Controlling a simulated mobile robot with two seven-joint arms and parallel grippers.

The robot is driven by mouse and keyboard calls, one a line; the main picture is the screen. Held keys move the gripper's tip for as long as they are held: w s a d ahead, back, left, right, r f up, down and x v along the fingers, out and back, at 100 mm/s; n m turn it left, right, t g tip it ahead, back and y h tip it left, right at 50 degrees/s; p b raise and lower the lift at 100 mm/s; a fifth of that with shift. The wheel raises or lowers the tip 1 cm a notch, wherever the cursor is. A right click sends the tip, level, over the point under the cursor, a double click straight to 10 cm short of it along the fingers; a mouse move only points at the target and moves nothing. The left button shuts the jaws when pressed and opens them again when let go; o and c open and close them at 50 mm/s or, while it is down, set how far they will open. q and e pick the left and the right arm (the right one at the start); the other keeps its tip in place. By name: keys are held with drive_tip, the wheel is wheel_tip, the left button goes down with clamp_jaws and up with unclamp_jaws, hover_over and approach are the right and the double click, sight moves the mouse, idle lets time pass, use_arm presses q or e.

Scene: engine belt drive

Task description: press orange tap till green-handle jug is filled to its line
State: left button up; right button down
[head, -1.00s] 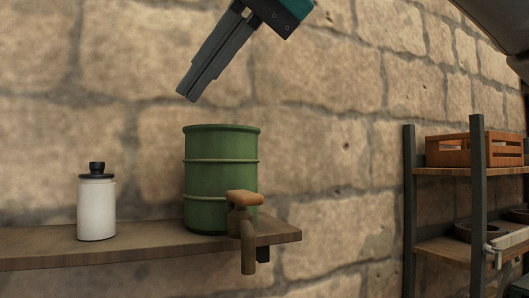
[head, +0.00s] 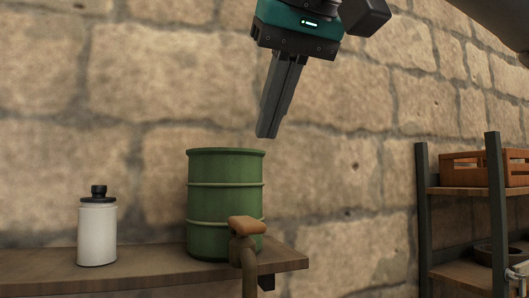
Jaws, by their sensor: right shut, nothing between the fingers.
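The orange tap (head: 246,228) is fixed at the front of a green drum (head: 226,203) on a wooden shelf; its spout runs down past the shelf edge to the bottom of the picture. My right gripper (head: 267,136) is shut and empty, pointing down. It appears just above the drum's rim at its right side, well above the tap in the picture; I cannot tell how far in front of the drum it is. The green-handle jug is not in view. My left gripper is not in view.
A white bottle with a black cap (head: 97,228) stands on the wooden shelf (head: 148,264) left of the drum. At the right is a dark-framed rack (head: 496,215) with an orange-brown crate (head: 468,170) on it. A stone wall is behind.

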hover_over(255, 225)
drive_tip(key=f, duration=0.6)
drive_tip(key=shift+w+a+f, duration=0.1)
drive_tip(key=shift+w+f, duration=0.15)
drive_tip(key=shift+w, duration=0.1)
wheel_tip(255, 225, down, 2)
drive_tip(key=shift+f, duration=0.9)
drive_tip(key=shift+s+b, duration=0.1)
drive_tip(key=shift+b, duration=0.2)
drive_tip(key=f+t+b, duration=0.1)
drive_tip(key=b, duration=0.1)
drive_tip(key=f+b, duration=0.1)
drive_tip(key=b, duration=0.2)
drive_tip(key=shift+s+t+y, duration=0.3)
drive_tip(key=shift+s+t, duration=0.1)
drive_tip(key=shift+d+f, duration=0.2)
drive_tip(key=shift+s+f, duration=0.15)
